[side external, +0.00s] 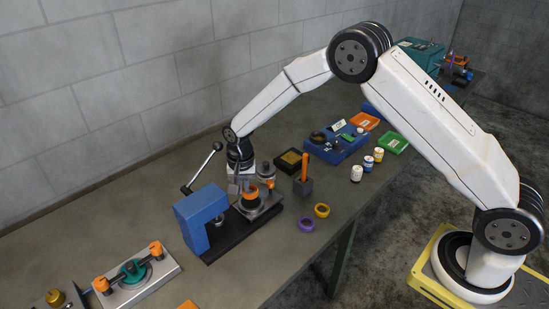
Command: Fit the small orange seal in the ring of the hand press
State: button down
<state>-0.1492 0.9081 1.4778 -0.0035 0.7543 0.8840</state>
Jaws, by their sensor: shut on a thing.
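My gripper (246,190) points down over the right end of the press base, at a grey plate with round metal parts. It is shut on a small orange ring, which I take to be the seal (252,190). The seal is low, close above or at the press's ring; I cannot tell whether they touch. The gripper partly hides the seal and the ring.
A dark block with an orange-handled tool (304,169) stands to the right. A blue tray (347,154) and small bottles (357,174) are behind. A fixture (143,286) is at lower left.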

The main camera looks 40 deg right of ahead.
jog(key=shift+f, duration=0.95)
jog(key=shift+f, duration=0.4)
dwell(0.8)
jog(key=shift+c, duration=1.4)
grip_release()
jog(key=shift+r, duration=0.1)
jog(key=shift+r, duration=3.45)
